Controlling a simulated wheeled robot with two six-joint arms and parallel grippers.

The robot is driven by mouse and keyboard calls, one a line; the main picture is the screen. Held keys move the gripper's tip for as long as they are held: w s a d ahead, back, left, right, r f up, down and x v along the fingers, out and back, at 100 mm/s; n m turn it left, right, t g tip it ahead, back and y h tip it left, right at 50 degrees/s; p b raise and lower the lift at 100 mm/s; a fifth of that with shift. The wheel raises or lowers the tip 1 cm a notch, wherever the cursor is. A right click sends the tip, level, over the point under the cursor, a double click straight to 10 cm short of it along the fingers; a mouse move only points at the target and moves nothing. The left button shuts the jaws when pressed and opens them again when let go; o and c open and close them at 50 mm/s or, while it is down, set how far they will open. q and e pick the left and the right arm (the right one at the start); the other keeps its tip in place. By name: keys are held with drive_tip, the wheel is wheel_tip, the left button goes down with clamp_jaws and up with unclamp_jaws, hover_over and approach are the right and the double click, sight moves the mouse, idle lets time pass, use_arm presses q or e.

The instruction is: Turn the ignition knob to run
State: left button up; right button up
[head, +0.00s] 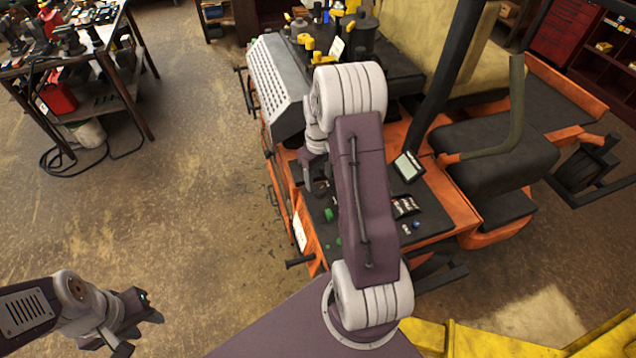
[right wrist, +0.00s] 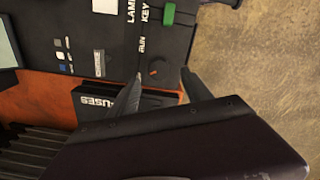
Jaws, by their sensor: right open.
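In the right wrist view the ignition knob (right wrist: 158,68) is a dark round knob with a small orange mark, set in the black panel (right wrist: 208,22). The word RUN is printed beside it, with KEY further up. My right gripper (right wrist: 161,73) is open, its fingertips on either side of the knob. I cannot tell whether they touch it. In the head view my right gripper (head: 316,184) is over the panel's left part, and my own arm hides much of it. My left gripper (head: 140,325) hangs over the floor at the lower left, away from the machine; its jaw opening is unclear.
A green switch (right wrist: 168,14) sits close to the knob, and a fuse cover (right wrist: 120,103) lies on the other side. The orange mower (head: 450,205) has a black seat (head: 500,150). A cluttered workbench (head: 72,58) stands at upper left, with open floor between.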

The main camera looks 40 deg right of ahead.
sight(320, 189)
wheel_tip(320, 189, down, 4)
drive_tip(key=shift+d+f+p, duration=0.1)
drive_tip(key=shift+p, duration=0.6)
drive_tip(key=shift+s+d+f, duration=0.15)
drive_tip(key=shift+f, duration=0.2)
drive_tip(key=shift+c, duration=0.3)
drive_tip(key=shift+a, duration=0.2)
drive_tip(key=c, duration=0.5)
clamp_jaws()
